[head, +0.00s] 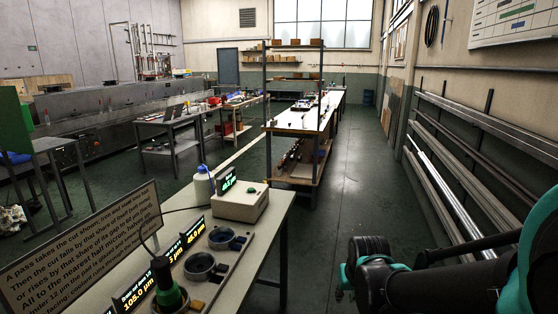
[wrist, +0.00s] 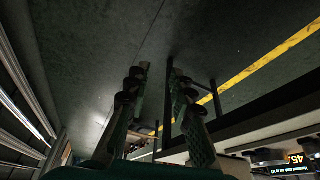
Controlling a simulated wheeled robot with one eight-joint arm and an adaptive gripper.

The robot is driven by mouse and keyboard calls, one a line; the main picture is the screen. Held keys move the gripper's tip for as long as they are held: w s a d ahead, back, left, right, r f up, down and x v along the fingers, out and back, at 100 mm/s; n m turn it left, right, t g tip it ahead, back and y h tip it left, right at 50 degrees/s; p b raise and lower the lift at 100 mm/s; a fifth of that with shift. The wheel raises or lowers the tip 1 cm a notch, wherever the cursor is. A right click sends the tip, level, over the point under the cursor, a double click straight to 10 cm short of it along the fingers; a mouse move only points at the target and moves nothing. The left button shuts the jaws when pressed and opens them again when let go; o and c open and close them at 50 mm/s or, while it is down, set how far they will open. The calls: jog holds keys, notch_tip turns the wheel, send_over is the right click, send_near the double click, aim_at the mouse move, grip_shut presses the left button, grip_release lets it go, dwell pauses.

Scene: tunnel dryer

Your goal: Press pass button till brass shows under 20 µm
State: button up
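A pale box with a green push button (head: 252,190) on top stands at the far end of the near bench. A small lit display (head: 228,181) sits at its left; its digits are too small to read surely. Nearer are several dark ring-shaped holders with lit displays. The nearest display (head: 138,293) reads 105.0 µm and stands by a green-and-black cylinder (head: 170,287). I cannot tell which display names brass. In the wrist view, my gripper (wrist: 158,82) has its fingers apart with nothing between them, over dark floor, away from the button.
A printed sign (head: 85,245) stands at the bench's left edge. A white bottle (head: 203,183) stands behind the button box. The floor aisle (head: 350,180) right of the bench is clear; metal rails (head: 470,150) line the right wall. A lit display (wrist: 295,159) shows at the wrist view's lower right.

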grip_shut()
dwell(1.1)
